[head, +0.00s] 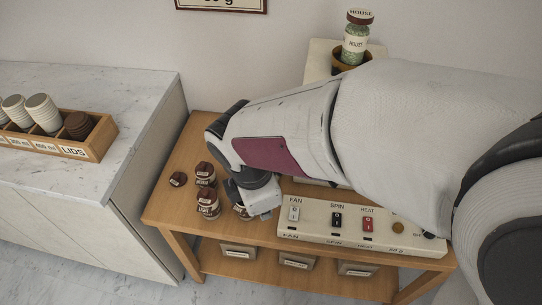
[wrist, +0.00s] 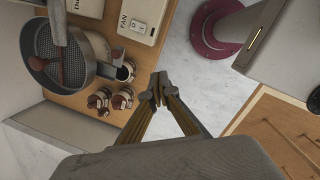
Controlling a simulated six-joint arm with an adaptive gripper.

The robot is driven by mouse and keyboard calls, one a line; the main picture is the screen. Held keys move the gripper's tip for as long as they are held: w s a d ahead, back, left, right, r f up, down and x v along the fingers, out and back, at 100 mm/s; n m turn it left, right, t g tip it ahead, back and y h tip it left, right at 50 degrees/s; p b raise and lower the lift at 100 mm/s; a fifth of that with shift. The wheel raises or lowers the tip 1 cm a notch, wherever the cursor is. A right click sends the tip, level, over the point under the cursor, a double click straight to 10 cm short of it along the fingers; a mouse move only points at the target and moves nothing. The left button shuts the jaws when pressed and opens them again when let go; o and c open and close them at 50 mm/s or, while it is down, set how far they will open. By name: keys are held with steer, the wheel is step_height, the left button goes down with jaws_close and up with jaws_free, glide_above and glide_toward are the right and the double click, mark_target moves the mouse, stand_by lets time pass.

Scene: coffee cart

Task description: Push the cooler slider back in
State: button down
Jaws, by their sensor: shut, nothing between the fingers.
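In the wrist view the round metal cooler (wrist: 72,48), a dark perforated pan with a grey bar across it, sits at the upper left on the wooden table. I cannot make out its slider with certainty. In the head view my arm hides the cooler. My gripper (wrist: 158,88) is shut and empty, its fingertips together. In the wrist view it appears to the right of the cooler, apart from it in the picture, over the floor beyond the table edge. The head view hides the fingertips.
The control panel (head: 313,215) with FAN, SPIN and HEAT switches lies along the table's front. Several small lidded jars (head: 207,205) stand left of my wrist. A jar of green beans (head: 355,42) stands at the back. The left counter (head: 90,85) holds a cup tray (head: 100,145).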

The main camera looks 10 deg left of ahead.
steer(key=shift+w+a+r+n+t, duration=0.15)
steer(key=shift+w+a+n, duration=0.4)
steer(key=shift+n, duration=1.1)
steer(key=shift+w+a+f+n+t, duration=0.15)
steer(key=shift+w+a+n, duration=0.35)
steer(key=shift+n, duration=1.1)
steer(key=shift+w+a+r+n+t, duration=0.15)
steer(key=shift+w+a+n, duration=0.4)
steer(key=shift+n, duration=1.1)
steer(key=shift+d, duration=0.1)
steer(key=shift+f, duration=0.25)
steer(key=w+d+f, duration=0.1)
steer(key=w+f, duration=0.5)
steer(key=f, duration=0.3)
steer(key=shift+w+f, duration=0.15)
steer(key=shift+f, duration=0.15)
